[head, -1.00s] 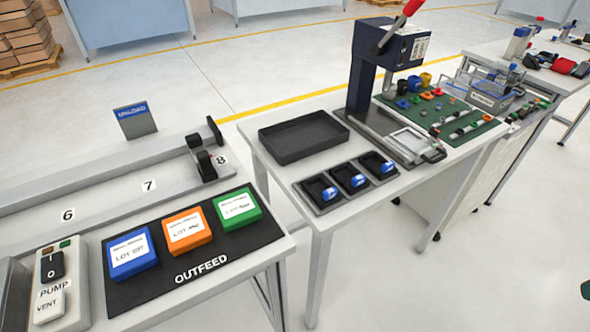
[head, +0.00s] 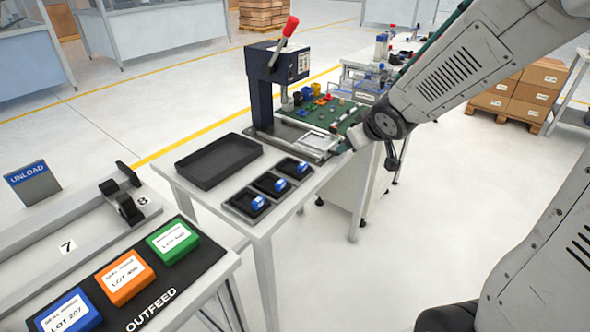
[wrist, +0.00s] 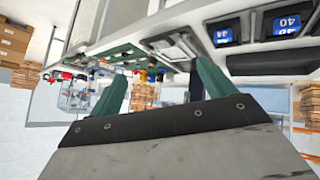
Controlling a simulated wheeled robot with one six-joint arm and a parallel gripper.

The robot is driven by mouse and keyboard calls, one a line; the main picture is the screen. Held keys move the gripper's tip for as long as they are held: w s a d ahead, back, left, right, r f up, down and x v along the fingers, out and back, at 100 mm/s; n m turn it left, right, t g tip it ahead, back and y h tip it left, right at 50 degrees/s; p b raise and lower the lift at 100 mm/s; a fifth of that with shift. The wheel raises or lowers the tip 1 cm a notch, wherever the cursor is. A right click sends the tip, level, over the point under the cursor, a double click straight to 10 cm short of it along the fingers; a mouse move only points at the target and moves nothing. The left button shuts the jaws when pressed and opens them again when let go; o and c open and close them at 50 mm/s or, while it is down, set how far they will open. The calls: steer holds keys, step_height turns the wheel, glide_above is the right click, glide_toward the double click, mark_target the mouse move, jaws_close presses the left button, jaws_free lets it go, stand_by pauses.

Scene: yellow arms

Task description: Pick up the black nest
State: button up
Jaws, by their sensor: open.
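Several things could be the black nest. Three small black nests (head: 262,190) sit in a row at the table's front edge in the head view, each with a blue part in it. Two of them show in the wrist view at the upper right, one with a blue part marked 44 (wrist: 225,34) and one with a blue part marked 40 (wrist: 287,23). My gripper (wrist: 158,85) shows two green fingers spread apart with nothing between them. It is apart from the nests. In the head view I cannot make out its fingertips.
A large empty black tray (head: 218,162) lies behind the nests. A dark blue press (head: 272,85) with a red handle stands right of it, a white frame (head: 315,140) at its base. A green mat (head: 345,113) holds small parts. An outfeed table (head: 212,273) is at lower left.

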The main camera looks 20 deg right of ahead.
mark_target(305, 164)
steer(key=w+a+f+n+y, duration=0.1)
steer(key=w+a+f+y, duration=0.1)
steer(key=f+y, duration=0.1)
steer(key=w+a+f+n+t+y, duration=0.1)
steer(key=w+a+f+y, duration=0.1)
steer(key=a+f+y, duration=0.1)
steer(key=w+a+f+n+y, duration=0.1)
steer(key=a+f+n+y, duration=0.1)
steer(key=f+y, duration=0.1)
steer(key=shift+w+a+f+t, duration=0.2)
steer(key=shift+w+f+t, duration=0.2)
steer(key=shift+f, duration=0.3)
steer(key=x, duration=0.7)
steer(key=shift+a, duration=0.55)
steer(key=shift+r, duration=0.1)
steer(key=c, duration=1.2)
